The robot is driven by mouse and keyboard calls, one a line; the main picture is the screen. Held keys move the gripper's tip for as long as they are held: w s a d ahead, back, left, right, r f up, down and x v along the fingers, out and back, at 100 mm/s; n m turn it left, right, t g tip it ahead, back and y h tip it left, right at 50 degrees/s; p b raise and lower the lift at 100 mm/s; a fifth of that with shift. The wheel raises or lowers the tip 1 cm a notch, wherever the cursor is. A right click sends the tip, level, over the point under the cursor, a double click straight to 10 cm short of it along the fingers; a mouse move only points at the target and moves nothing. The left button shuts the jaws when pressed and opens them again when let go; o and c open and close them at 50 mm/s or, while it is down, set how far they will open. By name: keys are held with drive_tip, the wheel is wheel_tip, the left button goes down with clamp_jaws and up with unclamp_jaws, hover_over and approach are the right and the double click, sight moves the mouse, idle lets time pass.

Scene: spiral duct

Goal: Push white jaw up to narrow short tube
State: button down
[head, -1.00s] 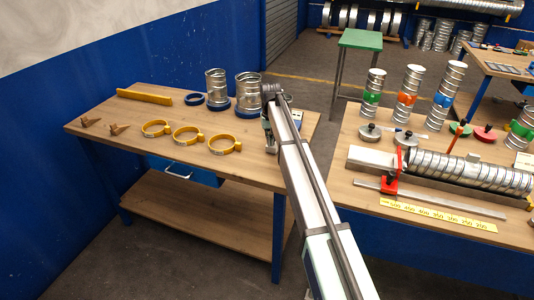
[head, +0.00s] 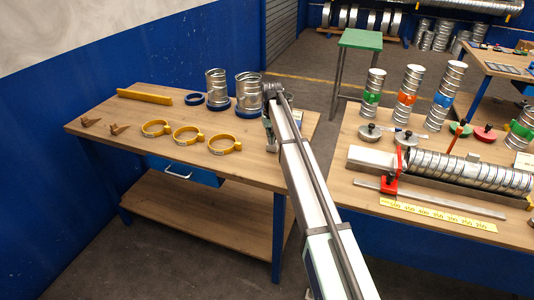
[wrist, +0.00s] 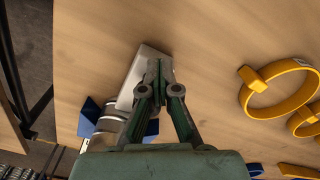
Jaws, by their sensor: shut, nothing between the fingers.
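In the wrist view the white jaw (wrist: 133,88) is a pale block on the wooden table top. A short metal tube (wrist: 108,125) lies just beyond its lower end, beside blue blocks (wrist: 90,116). Part of the tube is hidden by my gripper body, and I cannot tell whether jaw and tube touch. My gripper (wrist: 158,68) is shut and empty, its fingertips overlapping the right side of the white jaw. Contact is unclear. In the head view my gripper (head: 270,147) is low over the right end of the left table, and my arm hides most of the jaw area.
Yellow ring clamps (head: 187,135) lie on the left table (head: 100,105). Two upright metal tubes (head: 216,86) with blue rings stand at its back, near a yellow bar (head: 144,97). The right table holds a long spiral duct (head: 470,170) and a red clamp (head: 389,186).

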drive_tip(key=shift+r, duration=0.1)
drive_tip(key=shift+s+a, duration=0.2)
drive_tip(key=shift+s, duration=0.35)
drive_tip(key=shift+s+a, duration=0.15)
drive_tip(key=shift+s, duration=0.4)
wheel_tip(320, 180, up, 9)
drive_tip(key=p, duration=0.4)
idle(0.4)
